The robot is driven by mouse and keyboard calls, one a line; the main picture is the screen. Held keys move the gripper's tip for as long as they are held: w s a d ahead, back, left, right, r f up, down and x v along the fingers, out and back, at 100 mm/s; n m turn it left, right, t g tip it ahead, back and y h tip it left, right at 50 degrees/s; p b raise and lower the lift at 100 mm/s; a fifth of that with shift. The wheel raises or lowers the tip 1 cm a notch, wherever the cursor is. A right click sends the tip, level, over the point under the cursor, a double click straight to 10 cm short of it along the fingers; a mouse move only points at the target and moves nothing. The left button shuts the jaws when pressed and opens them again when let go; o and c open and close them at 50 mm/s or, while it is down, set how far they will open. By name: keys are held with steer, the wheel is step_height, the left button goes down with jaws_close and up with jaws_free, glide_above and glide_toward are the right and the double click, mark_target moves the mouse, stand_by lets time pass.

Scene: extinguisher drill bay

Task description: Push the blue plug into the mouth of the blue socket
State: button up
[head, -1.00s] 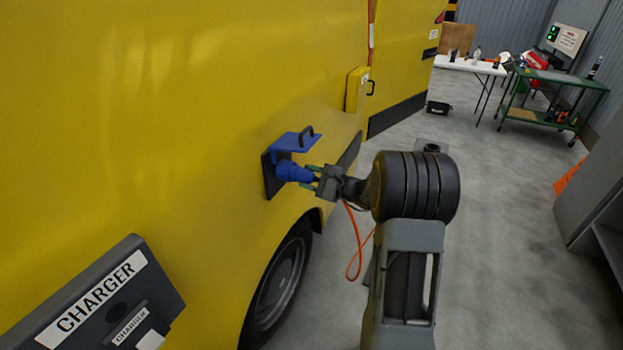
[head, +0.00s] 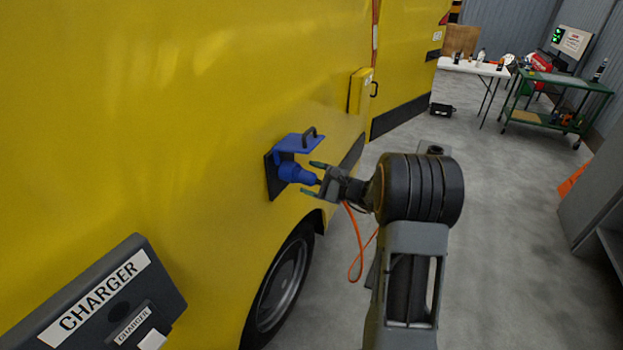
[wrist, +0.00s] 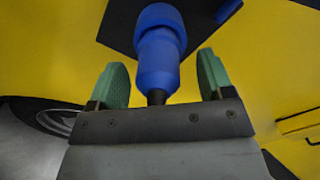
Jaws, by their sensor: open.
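The blue plug (head: 299,173) sits at the blue socket on the yellow vehicle's side, under the raised blue lid (head: 300,143). The plug (wrist: 157,62) points away from me in the wrist view, its far end against the dark mounting plate (head: 271,178). The socket's mouth is hidden behind the plug, so I cannot tell how deep it sits. My gripper (head: 314,178) is open just behind the plug. In the wrist view its green fingers (wrist: 162,80) stand to either side of the plug's rear, with gaps on both sides.
The yellow vehicle wall (head: 180,100) fills the left, with a wheel (head: 280,285) below. A charger box (head: 100,300) stands at lower left. An orange cable (head: 358,255) hangs beneath my gripper.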

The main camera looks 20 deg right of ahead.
steer(key=b+v, duration=0.2)
steer(key=v, duration=1.1)
steer(key=s+a+f+n+g+h, duration=0.2)
steer(key=s+a+f+g, duration=0.1)
steer(key=s+f+g, duration=0.3)
steer(key=s+a+f+n+g+h+p, duration=0.1)
steer(key=s+a+f+n+g+h, duration=0.15)
steer(key=s+a+n+g, duration=0.25)
steer(key=s+a+r+n+t+h+p, duration=0.1)
steer(key=s+a+r+n+h, duration=0.4)
steer(key=n, duration=0.6)
steer(key=a+r+h+p, duration=0.1)
steer(key=a+r+h, duration=0.1)
steer(key=a+r, duration=0.1)
steer(key=shift+r+n, duration=0.4)
steer(key=shift+r, duration=0.1)
steer(key=shift+a+h, duration=0.1)
steer(key=shift+h, duration=0.15)
steer(key=shift+c, duration=0.4)
